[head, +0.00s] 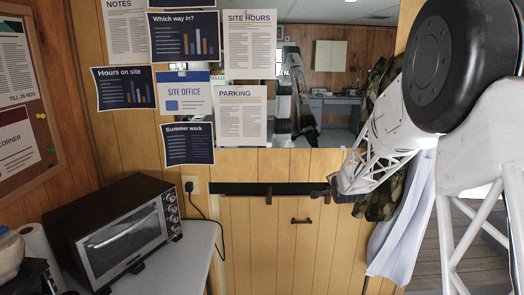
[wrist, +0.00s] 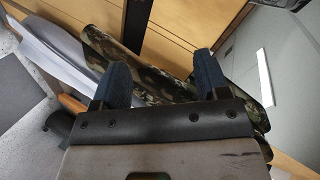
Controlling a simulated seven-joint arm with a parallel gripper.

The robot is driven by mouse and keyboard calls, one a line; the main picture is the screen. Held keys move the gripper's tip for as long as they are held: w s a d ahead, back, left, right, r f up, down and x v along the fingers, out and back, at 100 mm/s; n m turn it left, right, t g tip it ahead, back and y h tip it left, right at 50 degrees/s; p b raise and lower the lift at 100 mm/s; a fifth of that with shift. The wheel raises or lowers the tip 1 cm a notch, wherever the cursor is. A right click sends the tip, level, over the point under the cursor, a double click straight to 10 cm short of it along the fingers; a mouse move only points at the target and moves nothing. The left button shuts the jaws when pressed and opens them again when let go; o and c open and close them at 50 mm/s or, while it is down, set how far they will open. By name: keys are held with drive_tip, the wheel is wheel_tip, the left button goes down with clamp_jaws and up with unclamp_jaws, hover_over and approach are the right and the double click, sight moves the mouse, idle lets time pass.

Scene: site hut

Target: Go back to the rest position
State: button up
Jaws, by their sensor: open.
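My gripper (head: 322,193) is at the end of my white arm, right of centre in the head view, in front of the wood-panelled wall. It looks small and dark there. In the wrist view my gripper (wrist: 163,72) shows two blue fingers standing apart with nothing held between them. Behind the fingers are camouflage cloth and the wooden wall.
A toaster oven (head: 112,232) stands on a grey counter (head: 190,262) at the lower left. Camouflage cloth (head: 381,205) and pale cloth (head: 402,240) hang close behind my arm. A dark rail (head: 235,188) crosses the wall near my gripper. Notices (head: 249,45) cover the wall above.

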drive_tip(key=s+a+r+n+g, duration=0.2)
drive_tip(key=s+r, duration=0.1)
drive_tip(key=s, duration=0.6)
drive_tip(key=s+a+r+n+g, duration=0.2)
drive_tip(key=s+r, duration=0.1)
drive_tip(key=s, duration=0.7)
drive_tip(key=s+a+r+n+g, duration=0.1)
drive_tip(key=s+a+r+n, duration=0.15)
drive_tip(key=s, duration=0.65)
drive_tip(key=s+a+n+g, duration=0.1)
drive_tip(key=s+n+g, duration=0.1)
drive_tip(key=s, duration=1.3)
drive_tip(key=s+a+n+g+y, duration=0.1)
drive_tip(key=s+a+n+g, duration=0.1)
drive_tip(key=s, duration=1.4)
drive_tip(key=shift+a+f+n+g, duration=0.15)
drive_tip(key=shift+f+n+g, duration=0.15)
drive_tip(key=shift+n+g, duration=0.65)
